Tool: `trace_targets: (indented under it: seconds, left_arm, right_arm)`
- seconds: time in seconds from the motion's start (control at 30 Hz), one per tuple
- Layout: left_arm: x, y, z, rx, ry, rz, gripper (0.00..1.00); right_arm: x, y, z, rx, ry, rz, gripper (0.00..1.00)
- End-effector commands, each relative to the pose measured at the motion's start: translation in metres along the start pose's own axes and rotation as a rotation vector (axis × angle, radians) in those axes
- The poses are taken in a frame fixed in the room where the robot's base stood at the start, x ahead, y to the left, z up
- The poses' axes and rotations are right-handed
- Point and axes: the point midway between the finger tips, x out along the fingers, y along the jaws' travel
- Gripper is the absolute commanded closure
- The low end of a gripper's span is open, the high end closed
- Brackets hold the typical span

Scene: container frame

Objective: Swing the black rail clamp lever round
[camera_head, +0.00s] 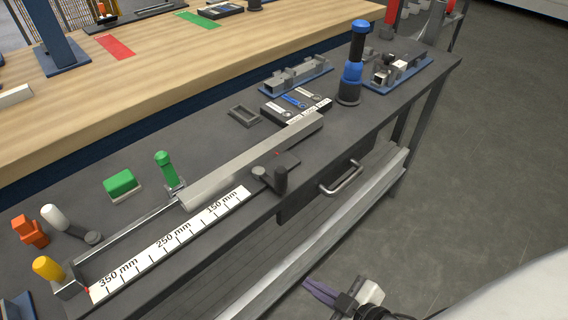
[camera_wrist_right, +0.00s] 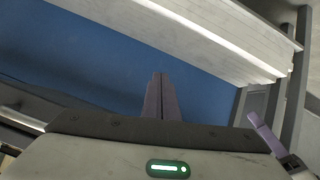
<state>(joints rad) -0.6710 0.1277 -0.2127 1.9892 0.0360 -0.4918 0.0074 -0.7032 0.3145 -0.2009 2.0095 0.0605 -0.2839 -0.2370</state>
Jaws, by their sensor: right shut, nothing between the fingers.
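My right gripper (camera_head: 318,290) is low in the head view, below and in front of the bench and well apart from the lever. Its purple fingers are shut and empty; they also show in the right wrist view (camera_wrist_right: 160,97). The lever is not visible in the wrist view. A purple finger and dark mount at the right of the wrist view look like my left gripper (camera_wrist_right: 262,130); its opening is unclear.
A metal rail (camera_head: 250,162) and a millimetre scale (camera_head: 172,240) run along the bench. A drawer handle (camera_head: 341,177) and a pale lower beam (camera_head: 300,250) project near my gripper. A green knob (camera_head: 165,165) and a blue-and-black upright tool (camera_head: 352,75) stand behind. Floor is clear to the right.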

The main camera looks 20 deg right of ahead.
Motion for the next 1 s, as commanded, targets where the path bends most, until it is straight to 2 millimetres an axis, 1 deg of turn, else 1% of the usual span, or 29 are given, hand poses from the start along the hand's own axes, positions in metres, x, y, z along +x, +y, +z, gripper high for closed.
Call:
trace_targets:
  seconds: [0.03, 0.07, 0.1, 0.17, 0.2, 0.3, 0.4, 0.5, 0.63, 0.77, 1.0]
  left_arm:
    - [-0.012, 0.001, -0.007, -0.004, -0.007, 0.0, 0.35]
    - [-0.015, 0.001, -0.008, -0.006, -0.011, -0.001, 0.35]
    - [-0.02, 0.001, -0.008, -0.009, -0.018, -0.001, 0.35]
    - [-0.026, 0.001, -0.007, -0.013, -0.031, -0.003, 0.35]
    - [-0.03, 0.001, -0.006, -0.016, -0.038, -0.005, 0.35]
    - [-0.038, -0.002, -0.008, -0.02, -0.043, -0.01, 0.35]
    - [-0.043, -0.006, -0.009, -0.022, -0.047, -0.018, 0.35]
    - [-0.045, -0.009, -0.01, -0.023, -0.048, -0.024, 0.35]
    - [-0.044, -0.01, -0.011, -0.023, -0.045, -0.025, 0.35]
    - [-0.04, -0.011, -0.012, -0.022, -0.037, -0.025, 0.35]
    - [-0.036, -0.011, -0.013, -0.02, -0.031, -0.023, 0.35]
  right_arm:
    - [-0.017, 0.022, -0.025, -0.169, 0.071, 0.004, 1.0]
    - [-0.025, 0.032, -0.039, -0.275, 0.123, 0.009, 1.0]
    - [-0.036, 0.044, -0.058, -0.415, 0.194, 0.017, 1.0]
    - [-0.054, 0.057, -0.088, -0.619, 0.303, 0.033, 1.0]
    - [-0.067, 0.064, -0.107, -0.744, 0.375, 0.045, 1.0]
    - [-0.097, 0.072, -0.149, -1.014, 0.546, 0.081, 1.0]
    - [-0.123, 0.074, -0.178, -1.203, 0.686, 0.119, 1.0]
    - [-0.14, 0.072, -0.196, -1.313, 0.78, 0.149, 1.0]
    - [-0.146, 0.071, -0.206, -1.368, 0.831, 0.171, 1.0]
    - [-0.139, 0.067, -0.212, -1.371, 0.836, 0.176, 1.0]
    - [-0.115, 0.056, -0.233, -1.37, 0.835, 0.177, 1.0]
